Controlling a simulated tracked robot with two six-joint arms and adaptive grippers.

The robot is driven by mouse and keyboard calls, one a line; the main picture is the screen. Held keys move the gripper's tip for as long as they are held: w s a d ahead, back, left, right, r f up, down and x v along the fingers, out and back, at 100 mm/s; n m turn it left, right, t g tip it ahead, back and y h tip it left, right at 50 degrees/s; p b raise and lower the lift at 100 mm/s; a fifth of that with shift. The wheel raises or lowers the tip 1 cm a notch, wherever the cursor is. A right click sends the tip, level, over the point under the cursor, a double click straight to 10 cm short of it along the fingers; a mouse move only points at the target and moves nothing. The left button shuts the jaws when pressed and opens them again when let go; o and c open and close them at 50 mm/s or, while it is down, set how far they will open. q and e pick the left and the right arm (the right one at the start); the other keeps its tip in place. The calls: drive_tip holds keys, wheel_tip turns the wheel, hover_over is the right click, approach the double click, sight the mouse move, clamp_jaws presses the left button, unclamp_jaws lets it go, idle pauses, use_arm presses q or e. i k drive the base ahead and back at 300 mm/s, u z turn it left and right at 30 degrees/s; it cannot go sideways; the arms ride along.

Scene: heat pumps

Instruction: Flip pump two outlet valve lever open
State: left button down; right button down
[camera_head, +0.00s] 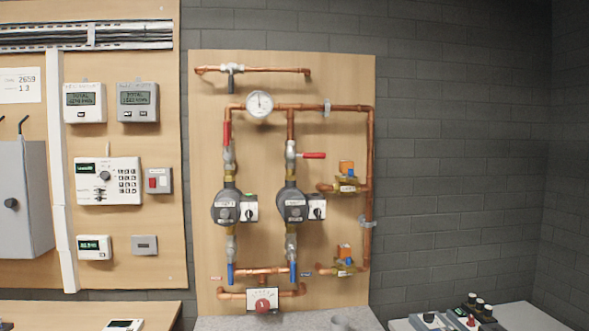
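Two dark grey pumps hang side by side on the wooden board, a left pump (226,207) and a right pump (291,206). Their labels are too small to read. Above the right pump, a red lever (313,155) sticks out horizontally to the right, across its vertical pipe. Above the left pump, another red lever (227,133) stands upright along its pipe. Below the pumps, a left blue lever (230,273) and a right blue lever (293,272) hang vertically along their pipes. Neither of my grippers is in view.
A round gauge (260,104) sits on the upper copper pipe. Two orange-topped valves (346,168) (344,252) are on the right branch. A control panel (108,181) and meters fill the left board. A grey table (290,322) and a right-hand bench (525,318) stand below.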

sight(292, 156)
drive_tip(key=u, duration=0.1)
drive_tip(key=i, duration=1)
drive_tip(key=z, duration=0.1)
